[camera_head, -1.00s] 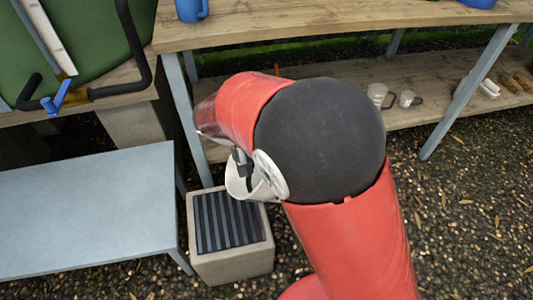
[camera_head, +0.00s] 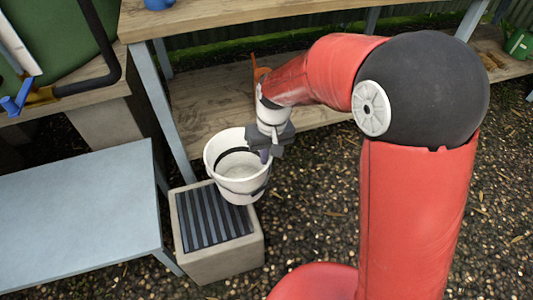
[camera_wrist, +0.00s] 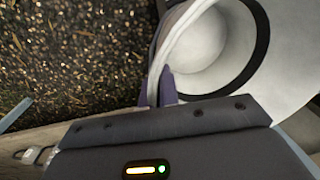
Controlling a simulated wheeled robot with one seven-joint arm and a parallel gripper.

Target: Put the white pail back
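The white pail (camera_head: 227,150) hangs upright or slightly tilted above the grated block in the head view. Its open mouth faces up, and its inside looks empty. My gripper (camera_head: 265,152) is at the right side of its rim. In the wrist view the pail (camera_wrist: 205,50) fills the upper right, with a dark band inside. The fingers of my gripper (camera_wrist: 160,88) sit on either side of the pail's wall and appear shut on it. The contact itself is partly hidden by the gripper body.
A concrete block with a dark slatted top (camera_head: 212,215) stands below the pail. A grey-blue bench (camera_head: 75,215) is to its left. A wooden table with a lower shelf (camera_head: 205,105) is behind. An orange object (camera_head: 260,70) sits on that shelf. Gravel lies to the right.

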